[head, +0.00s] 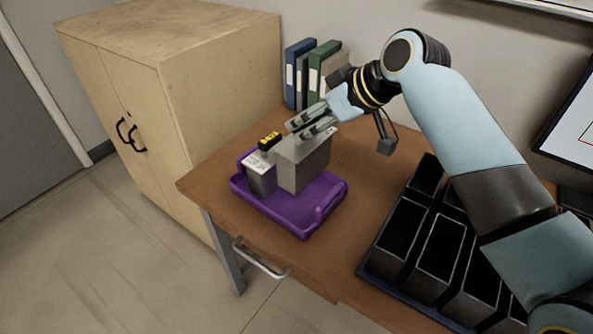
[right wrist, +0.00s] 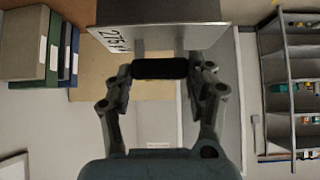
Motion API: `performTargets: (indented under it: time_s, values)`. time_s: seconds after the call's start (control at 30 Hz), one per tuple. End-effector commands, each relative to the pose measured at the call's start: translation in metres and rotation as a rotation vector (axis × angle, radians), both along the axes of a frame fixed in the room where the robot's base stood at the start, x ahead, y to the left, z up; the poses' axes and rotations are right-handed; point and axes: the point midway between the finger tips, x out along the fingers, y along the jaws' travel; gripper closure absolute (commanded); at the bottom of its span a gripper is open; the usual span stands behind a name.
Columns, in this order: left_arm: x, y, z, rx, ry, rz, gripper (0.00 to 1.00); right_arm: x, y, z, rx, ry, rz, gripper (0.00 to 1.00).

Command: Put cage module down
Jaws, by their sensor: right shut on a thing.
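The cage module (head: 309,166) is a grey box, upright at the middle of a purple tray (head: 291,210). My right gripper (head: 311,124) is at its top, shut on it. In the right wrist view my right gripper's fingers (right wrist: 160,84) close at a black handle (right wrist: 160,68), with the module's grey body (right wrist: 160,12) and a printed label behind. Whether the module's underside touches the tray is hard to tell. A smaller grey module (head: 262,178) with a yellow and black top stands just left of it in the tray. My left gripper is not in view.
The tray rests near the left end of a brown desk (head: 215,192). Dark open bins (head: 440,245) stand to the right. Several binders (head: 312,78) are at the back by the wall. A wooden cabinet (head: 215,110) is left of the desk. The tray's front part is bare.

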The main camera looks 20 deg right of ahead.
Motion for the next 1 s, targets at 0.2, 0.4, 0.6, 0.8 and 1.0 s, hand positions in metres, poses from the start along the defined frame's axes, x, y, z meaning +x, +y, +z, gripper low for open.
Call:
performTargets:
  time_s: [0.2,0.4,0.6,0.8,1.0]
  values:
    - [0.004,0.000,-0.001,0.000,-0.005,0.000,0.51,-0.001,0.000,-0.040,0.001,0.002,-0.001,1.00]
    - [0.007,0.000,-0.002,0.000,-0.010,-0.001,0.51,-0.001,0.000,-0.063,0.002,0.002,-0.001,1.00]
    - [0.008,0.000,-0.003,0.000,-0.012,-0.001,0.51,0.000,0.000,-0.083,0.001,0.000,-0.001,1.00]
    - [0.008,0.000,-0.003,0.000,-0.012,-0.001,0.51,0.000,0.000,-0.083,0.001,-0.002,-0.001,1.00]
    - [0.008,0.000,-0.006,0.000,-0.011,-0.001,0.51,0.000,0.000,-0.088,0.001,0.000,-0.001,1.00]
